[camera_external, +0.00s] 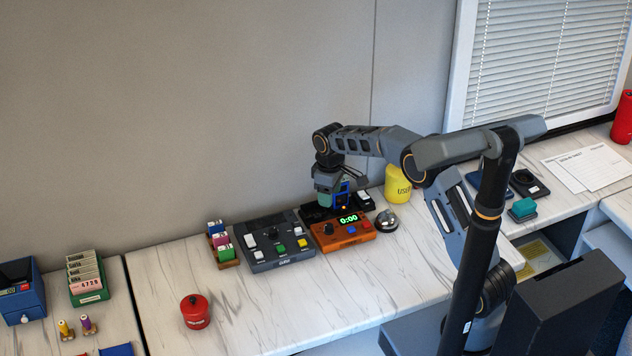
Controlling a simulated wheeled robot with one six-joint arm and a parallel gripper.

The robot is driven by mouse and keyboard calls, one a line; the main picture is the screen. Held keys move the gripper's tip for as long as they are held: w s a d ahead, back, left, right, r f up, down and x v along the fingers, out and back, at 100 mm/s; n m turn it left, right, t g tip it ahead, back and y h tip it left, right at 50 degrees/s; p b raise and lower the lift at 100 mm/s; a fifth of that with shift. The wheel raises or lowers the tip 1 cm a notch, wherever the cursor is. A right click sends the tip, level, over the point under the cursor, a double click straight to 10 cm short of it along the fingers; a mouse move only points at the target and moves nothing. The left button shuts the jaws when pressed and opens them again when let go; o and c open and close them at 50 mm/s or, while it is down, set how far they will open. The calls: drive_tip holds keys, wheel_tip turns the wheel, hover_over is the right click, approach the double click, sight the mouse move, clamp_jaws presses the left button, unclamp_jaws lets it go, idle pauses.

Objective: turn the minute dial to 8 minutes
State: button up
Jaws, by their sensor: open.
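An orange timer box (345,243) stands on the white marbled counter. Its green display (348,218) reads 0:00. A small black dial (328,229) is on its left part, and blue and red buttons are on its front. The dial's pointer and markings are too small to read. My gripper (340,206) is open and points down, close above the back of the timer box, behind and slightly right of the dial. It appears apart from the dial, with nothing visible in it. The gripper and wrist partly hide what lies behind the box.
A grey control panel (284,261) with a knob and coloured buttons adjoins the timer on the left. A red lidded pot (195,311) is front left. Counter in front of the timer is clear.

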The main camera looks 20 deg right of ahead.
sight(329, 225)
wheel_tip(329, 225, down, 12)
drive_tip(key=shift+r+p, duration=0.1)
drive_tip(key=shift+p, duration=0.35)
drive_tip(key=shift+c, duration=0.2)
drive_tip(key=c, duration=0.9)
